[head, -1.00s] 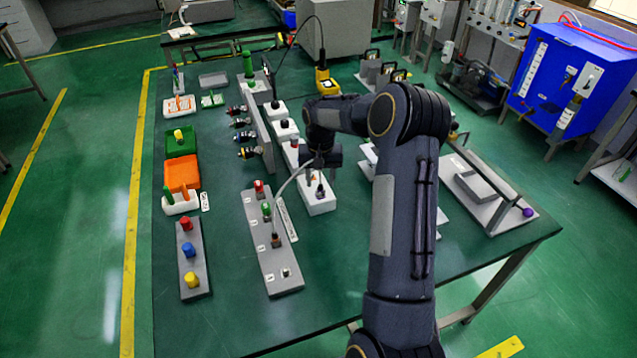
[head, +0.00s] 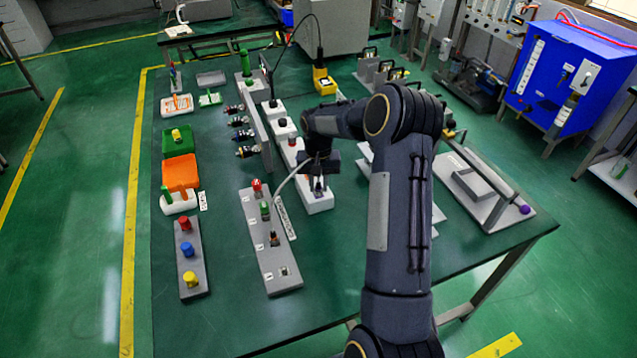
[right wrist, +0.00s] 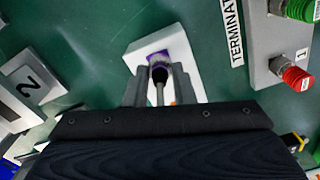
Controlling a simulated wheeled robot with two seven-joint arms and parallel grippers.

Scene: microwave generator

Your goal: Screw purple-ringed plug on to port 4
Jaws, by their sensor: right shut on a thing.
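The purple-ringed plug (right wrist: 180,50) shows in the right wrist view at the white block (right wrist: 190,75), with its dark body and grey stem between my fingers. My right gripper (right wrist: 158,98) is shut on it. In the head view my right gripper (head: 318,188) points down at the near white block (head: 320,206), and the plug is largely hidden there. The grey terminal strip (head: 277,283) lies to the left, with red, green and brownish plugs on its upper ports. Port 4 (head: 283,271) is at its near end with no plug on it. My left gripper is out of view.
A grey cable (head: 287,181) arcs from near my gripper towards the strip. A grey rack with red, blue and yellow caps (head: 190,252) stands farther left. More white blocks (head: 284,128) stand behind my gripper. The table in front of the near block is clear.

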